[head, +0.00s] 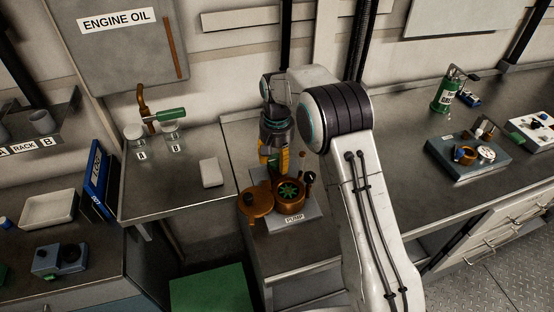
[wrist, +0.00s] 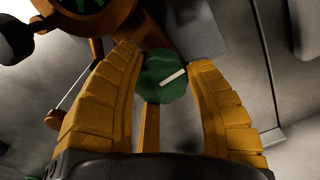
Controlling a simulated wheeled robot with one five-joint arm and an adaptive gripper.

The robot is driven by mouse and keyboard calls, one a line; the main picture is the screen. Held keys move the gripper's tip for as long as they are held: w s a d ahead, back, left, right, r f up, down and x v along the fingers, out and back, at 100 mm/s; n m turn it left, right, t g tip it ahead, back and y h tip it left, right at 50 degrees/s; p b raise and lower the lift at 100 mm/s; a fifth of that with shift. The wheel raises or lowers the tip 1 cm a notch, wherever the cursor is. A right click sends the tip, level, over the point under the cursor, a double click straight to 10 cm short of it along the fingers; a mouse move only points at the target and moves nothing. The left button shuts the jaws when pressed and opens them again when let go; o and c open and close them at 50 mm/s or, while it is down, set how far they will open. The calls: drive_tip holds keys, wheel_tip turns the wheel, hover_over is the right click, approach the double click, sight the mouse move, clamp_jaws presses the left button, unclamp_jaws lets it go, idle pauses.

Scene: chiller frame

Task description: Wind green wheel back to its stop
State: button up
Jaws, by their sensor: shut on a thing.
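The green wheel (wrist: 160,78) is a small lobed knob with a white line across its face, seen in the wrist view. The white line slopes slightly up to the right. My gripper (wrist: 163,66) is shut on the wheel, one yellow finger on each side of it. In the head view my gripper (head: 272,163) points down beside the copper-coloured pump (head: 290,207) on its grey plate labelled PUMP. A green bladed rotor (head: 288,191) shows inside the open pump body.
A round copper cover (head: 256,203) stands out to the left of the pump. A dark-knobbed lever (head: 307,178) rises at its right. A white block (head: 210,172) and jars A (head: 135,138) and B (head: 170,135) are on the left bench.

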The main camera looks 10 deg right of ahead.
drive_tip(key=n, duration=0.4)
drive_tip(key=shift+s+f+n, duration=0.15)
drive_tip(key=shift+n, duration=0.15)
drive_tip(key=n, duration=0.3)
drive_tip(key=shift+n, duration=0.3)
drive_tip(key=n, duration=0.4)
drive_tip(key=shift+n, duration=2.2)
drive_tip(key=o, duration=0.9)
drive_tip(key=shift+o, duration=0.2)
drive_tip(key=shift+r, duration=0.2)
